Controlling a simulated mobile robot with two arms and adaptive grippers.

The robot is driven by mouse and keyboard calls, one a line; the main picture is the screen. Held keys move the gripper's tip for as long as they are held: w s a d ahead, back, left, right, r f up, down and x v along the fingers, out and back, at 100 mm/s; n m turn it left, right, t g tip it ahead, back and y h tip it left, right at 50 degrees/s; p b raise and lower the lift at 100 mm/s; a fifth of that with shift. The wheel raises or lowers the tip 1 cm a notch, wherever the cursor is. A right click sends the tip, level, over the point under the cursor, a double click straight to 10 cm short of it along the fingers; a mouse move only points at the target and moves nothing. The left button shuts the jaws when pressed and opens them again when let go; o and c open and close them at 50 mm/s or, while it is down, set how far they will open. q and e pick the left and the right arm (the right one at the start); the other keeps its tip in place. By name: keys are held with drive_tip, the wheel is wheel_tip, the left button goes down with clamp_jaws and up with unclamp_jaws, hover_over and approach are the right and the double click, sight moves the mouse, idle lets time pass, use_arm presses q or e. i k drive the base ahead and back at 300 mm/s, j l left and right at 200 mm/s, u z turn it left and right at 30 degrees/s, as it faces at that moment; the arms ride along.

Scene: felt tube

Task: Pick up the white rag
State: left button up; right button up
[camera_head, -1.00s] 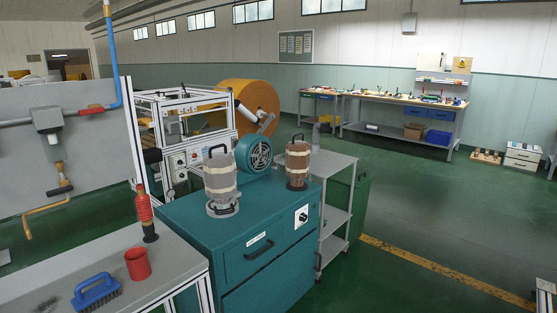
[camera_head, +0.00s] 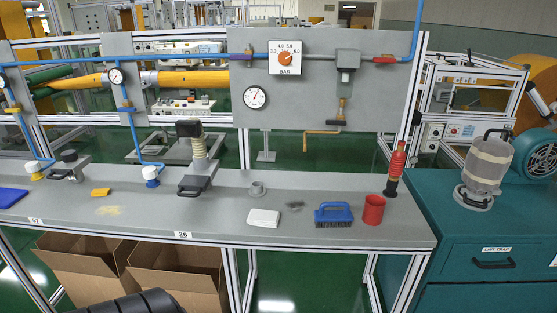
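The white rag (camera_head: 263,218) lies flat, folded into a small rectangle, on the grey workbench (camera_head: 225,222) near its front edge. It is right of the "26" label and left of the blue brush. Nothing covers the rag. Neither of my grippers can be made out in the head view.
A blue brush (camera_head: 334,213), a red cup (camera_head: 374,209) and a red-and-black tool (camera_head: 396,168) stand right of the rag. A black-handled device (camera_head: 194,160) stands to its left. A grey panel with gauges (camera_head: 300,105) rises behind. Cardboard boxes (camera_head: 165,272) sit under the bench.

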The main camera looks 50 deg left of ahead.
sight(256, 218)
drive_tip(key=u, duration=1.75)
